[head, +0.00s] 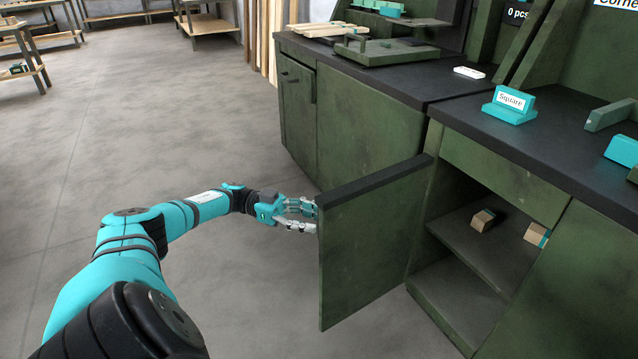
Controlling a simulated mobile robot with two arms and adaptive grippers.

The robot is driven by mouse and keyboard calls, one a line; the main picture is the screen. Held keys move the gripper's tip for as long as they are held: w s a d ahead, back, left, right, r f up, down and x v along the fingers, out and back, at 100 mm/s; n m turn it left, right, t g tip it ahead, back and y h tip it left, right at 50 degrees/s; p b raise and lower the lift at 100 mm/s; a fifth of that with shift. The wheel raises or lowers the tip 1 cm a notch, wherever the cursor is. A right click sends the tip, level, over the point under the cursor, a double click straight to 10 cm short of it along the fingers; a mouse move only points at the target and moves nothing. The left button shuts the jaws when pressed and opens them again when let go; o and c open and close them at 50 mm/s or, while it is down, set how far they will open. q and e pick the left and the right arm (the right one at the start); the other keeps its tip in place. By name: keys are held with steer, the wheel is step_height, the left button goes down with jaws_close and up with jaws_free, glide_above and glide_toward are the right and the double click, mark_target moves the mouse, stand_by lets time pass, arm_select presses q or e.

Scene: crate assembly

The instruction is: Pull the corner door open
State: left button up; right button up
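A green cabinet door (370,245) with a dark top edge stands swung well out from its cabinet (490,150), and the shelves inside show. My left gripper (312,213) is at the door's free outer edge, on its left side. Its fingertips reach up to the edge or just behind it, so I cannot tell whether they touch or grip it. My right gripper is not in view. A "Corner" label (617,3) is partly cut off at the top right.
Inside the cabinet, small wooden blocks with teal parts (482,220) lie on the shelf (470,248). A teal "Square" sign (510,103) stands on the dark countertop (560,140). Another closed cabinet (365,125) is behind. The grey floor (150,120) at left is clear.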

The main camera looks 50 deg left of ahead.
arm_select(q)
steer(key=v, duration=0.5)
steer(key=shift+d, duration=0.1)
stand_by(0.5)
